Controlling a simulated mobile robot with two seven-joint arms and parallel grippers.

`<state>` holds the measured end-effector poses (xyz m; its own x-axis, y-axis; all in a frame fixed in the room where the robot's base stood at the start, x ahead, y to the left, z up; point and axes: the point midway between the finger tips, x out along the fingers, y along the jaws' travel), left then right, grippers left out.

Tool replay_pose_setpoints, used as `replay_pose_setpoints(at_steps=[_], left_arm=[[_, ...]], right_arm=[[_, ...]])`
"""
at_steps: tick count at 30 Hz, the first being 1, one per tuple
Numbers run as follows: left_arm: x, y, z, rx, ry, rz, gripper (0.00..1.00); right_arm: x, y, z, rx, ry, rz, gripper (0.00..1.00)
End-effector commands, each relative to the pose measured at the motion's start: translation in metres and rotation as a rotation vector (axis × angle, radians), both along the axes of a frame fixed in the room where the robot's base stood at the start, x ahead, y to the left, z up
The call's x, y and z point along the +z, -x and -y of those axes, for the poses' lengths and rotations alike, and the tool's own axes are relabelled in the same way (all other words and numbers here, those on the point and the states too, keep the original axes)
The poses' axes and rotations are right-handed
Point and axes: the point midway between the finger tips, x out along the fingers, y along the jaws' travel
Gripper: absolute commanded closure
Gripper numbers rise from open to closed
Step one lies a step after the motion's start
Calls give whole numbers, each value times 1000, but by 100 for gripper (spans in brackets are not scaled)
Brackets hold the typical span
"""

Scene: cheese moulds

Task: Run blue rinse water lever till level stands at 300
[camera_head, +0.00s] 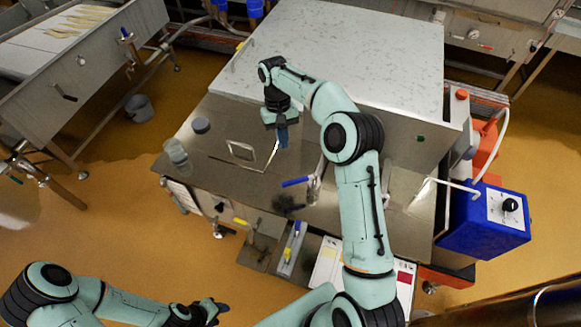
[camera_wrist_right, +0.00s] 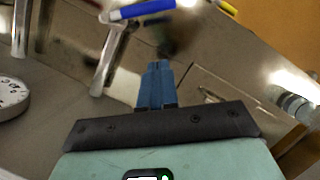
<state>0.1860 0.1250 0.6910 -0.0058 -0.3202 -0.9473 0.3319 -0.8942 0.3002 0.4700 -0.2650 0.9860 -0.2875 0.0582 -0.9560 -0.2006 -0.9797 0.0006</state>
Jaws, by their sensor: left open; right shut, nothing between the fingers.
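The blue lever (camera_head: 296,182) sits on a metal tap at the front of the steel bench. In the right wrist view the blue lever (camera_wrist_right: 142,10) is at the top, beyond my fingertips. My right gripper (camera_head: 282,138) is over the bench, behind and slightly left of the lever. Its blue fingers (camera_wrist_right: 157,72) are shut, empty and apart from the lever. My left gripper (camera_head: 214,308) is low at the bottom left, away from the bench, and open. A clear jar (camera_head: 175,153) stands at the bench's left corner. No level reading of 300 is legible.
A blue box with a dial (camera_head: 490,215) hangs at the bench's right. A yellow handle (camera_head: 240,221) shows at the front left. A white round gauge (camera_wrist_right: 12,98) is at the left of the wrist view. A grey bucket (camera_head: 139,107) stands on the floor.

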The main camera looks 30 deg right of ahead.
Motion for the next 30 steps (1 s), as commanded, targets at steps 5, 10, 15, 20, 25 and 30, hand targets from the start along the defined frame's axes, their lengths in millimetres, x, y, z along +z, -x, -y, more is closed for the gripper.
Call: replay_pose_setpoints(at_steps=[5,10,15,20,25,30], left_arm=[[-1,2,0,-1,1,-2,56],[-13,16,0,-1,1,-18,56],[-21,26,0,-1,0,-30,56],[-23,28,0,0,0,-32,56],[-23,28,0,-1,1,-31,56],[-23,27,0,-1,1,-31,56]], right_arm=[[-40,14,-2,0,0,-6,100],[-71,28,-4,-1,0,-5,100],[-73,49,-8,-2,0,-4,100],[-73,57,-11,0,0,0,100],[-72,58,-11,-1,0,1,100],[-72,58,-11,-1,0,1,100]])
